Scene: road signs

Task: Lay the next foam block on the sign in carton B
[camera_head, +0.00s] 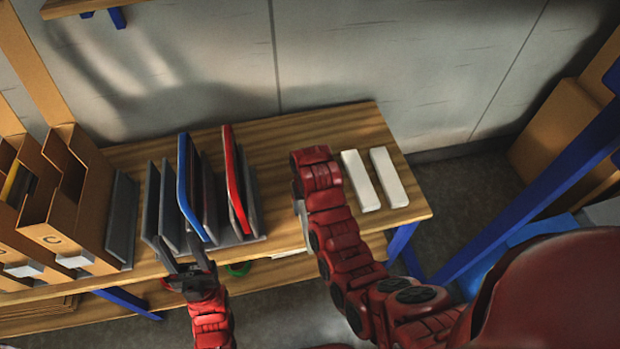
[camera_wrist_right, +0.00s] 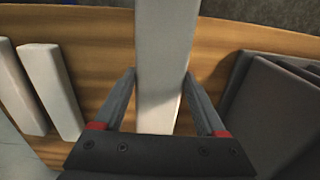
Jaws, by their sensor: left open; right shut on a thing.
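My right gripper (camera_wrist_right: 160,75) is shut on a long white foam block (camera_wrist_right: 165,50). In the head view my own arm covers most of it; a white end (camera_head: 290,253) shows at the table's front edge. Two more white foam blocks, the nearer (camera_head: 361,181) and the farther (camera_head: 389,177), lie on the table to the right. My left gripper (camera_head: 178,243) is open at the front of the sign rack, close to the blue-edged panel (camera_head: 186,190); I see nothing held in it. Cartons stand at far left; one is marked C (camera_head: 48,235). I cannot make out a B.
The wooden table (camera_head: 270,135) has bare room behind the blocks. The rack holds several grey panels and a red-edged one (camera_head: 236,180). A grey panel (camera_head: 122,220) leans beside the cartons. A blue post (camera_head: 540,205) stands at right.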

